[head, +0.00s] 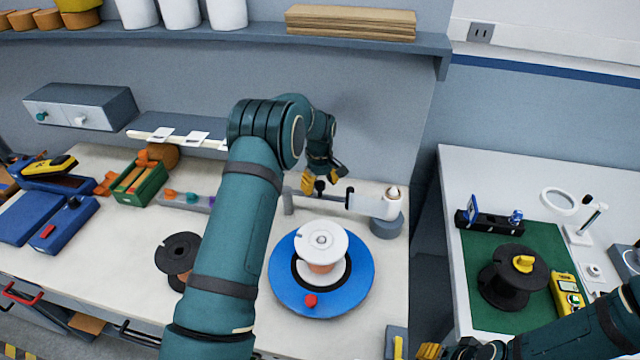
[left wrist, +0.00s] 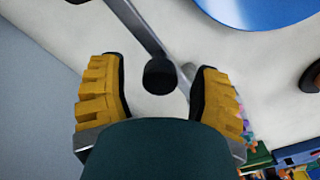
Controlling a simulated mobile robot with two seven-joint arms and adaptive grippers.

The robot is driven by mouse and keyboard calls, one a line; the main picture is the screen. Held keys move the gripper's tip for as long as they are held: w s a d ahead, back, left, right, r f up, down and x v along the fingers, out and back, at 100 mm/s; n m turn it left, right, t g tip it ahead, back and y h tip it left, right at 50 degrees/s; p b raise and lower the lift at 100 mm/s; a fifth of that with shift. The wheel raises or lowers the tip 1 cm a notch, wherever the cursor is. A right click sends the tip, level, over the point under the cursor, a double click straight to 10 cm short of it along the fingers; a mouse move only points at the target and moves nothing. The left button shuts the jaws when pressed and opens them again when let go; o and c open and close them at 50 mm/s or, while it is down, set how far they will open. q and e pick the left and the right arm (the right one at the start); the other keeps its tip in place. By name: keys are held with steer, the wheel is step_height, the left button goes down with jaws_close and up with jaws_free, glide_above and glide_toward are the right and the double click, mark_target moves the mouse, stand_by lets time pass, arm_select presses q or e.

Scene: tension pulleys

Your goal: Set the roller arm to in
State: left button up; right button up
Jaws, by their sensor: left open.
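The roller arm (head: 333,196) is a thin grey bar near the wall behind the blue turntable (head: 358,283), with a black upright piece at its right end. A black knob (left wrist: 160,76) stands on the bar. My left gripper (head: 322,182) points down over the bar, its yellow fingers open. In the left wrist view the knob lies between the two fingers (left wrist: 157,82), with gaps on both sides. A spool with a white top (head: 320,240) stands on the turntable. My right gripper (head: 455,351) shows only partly at the bottom edge; its jaws are unclear.
A white cone (head: 390,202) on a grey base stands right of the bar. A red knob (head: 310,300) sits on the turntable's front. A black spool (head: 180,254) lies left, partly behind my left arm. A shelf (head: 250,36) overhangs the back. Another bench (head: 480,170) stands right.

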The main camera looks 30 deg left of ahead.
arm_select(q)
jaws_close()
steer(key=shift+s, duration=0.1)
steer(key=s+a+m+b, duration=0.2)
steer(key=s+m, duration=0.7)
steer(key=m, duration=0.1)
steer(key=shift+m+b, duration=0.35)
steer(key=shift+m, duration=0.05)
steer(key=shift+s, duration=0.15)
stand_by(0.5)
